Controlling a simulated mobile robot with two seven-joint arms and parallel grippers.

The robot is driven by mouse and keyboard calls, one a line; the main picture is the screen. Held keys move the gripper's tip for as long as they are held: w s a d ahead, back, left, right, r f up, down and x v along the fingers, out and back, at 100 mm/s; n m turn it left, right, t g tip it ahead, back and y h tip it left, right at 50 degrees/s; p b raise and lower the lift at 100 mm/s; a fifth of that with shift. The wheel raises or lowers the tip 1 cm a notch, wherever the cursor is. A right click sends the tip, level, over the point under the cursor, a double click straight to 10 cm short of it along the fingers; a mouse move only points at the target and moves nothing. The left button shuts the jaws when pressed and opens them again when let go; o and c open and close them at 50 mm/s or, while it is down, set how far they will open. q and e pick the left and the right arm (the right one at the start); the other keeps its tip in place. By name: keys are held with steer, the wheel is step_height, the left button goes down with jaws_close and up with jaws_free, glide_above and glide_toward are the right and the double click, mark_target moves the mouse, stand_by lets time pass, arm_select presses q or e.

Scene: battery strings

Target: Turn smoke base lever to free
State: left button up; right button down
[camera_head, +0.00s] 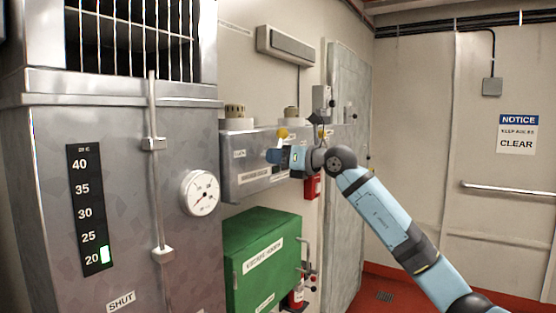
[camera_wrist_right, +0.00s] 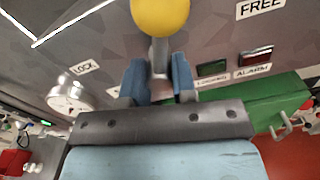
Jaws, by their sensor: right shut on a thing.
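The smoke base lever has a grey stem (camera_wrist_right: 158,57) and a yellow ball knob (camera_wrist_right: 160,14). In the head view a yellow knob (camera_head: 282,133) shows just above my right gripper (camera_head: 276,156), at the front of the grey panel box (camera_head: 229,181). In the wrist view the blue fingers of my right gripper (camera_wrist_right: 158,80) sit on either side of the stem, below the ball, and are shut on it. A LOCK label (camera_wrist_right: 84,68) lies left of the lever and a FREE label (camera_wrist_right: 260,7) lies to its upper right. My left gripper is not in view.
A green lamp (camera_wrist_right: 211,68) and a red lamp (camera_wrist_right: 254,57) are right of the lever. A green cabinet (camera_head: 262,264) stands below the box. A large grey metal cabinet (camera_head: 125,200) with a gauge (camera_head: 200,192) fills the left.

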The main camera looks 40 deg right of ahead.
steer(key=shift+m, duration=2.2)
steer(key=c, duration=0.9)
jaws_free()
steer(key=b+v, duration=0.3)
steer(key=v, duration=1.1)
steer(key=shift+w, duration=0.1)
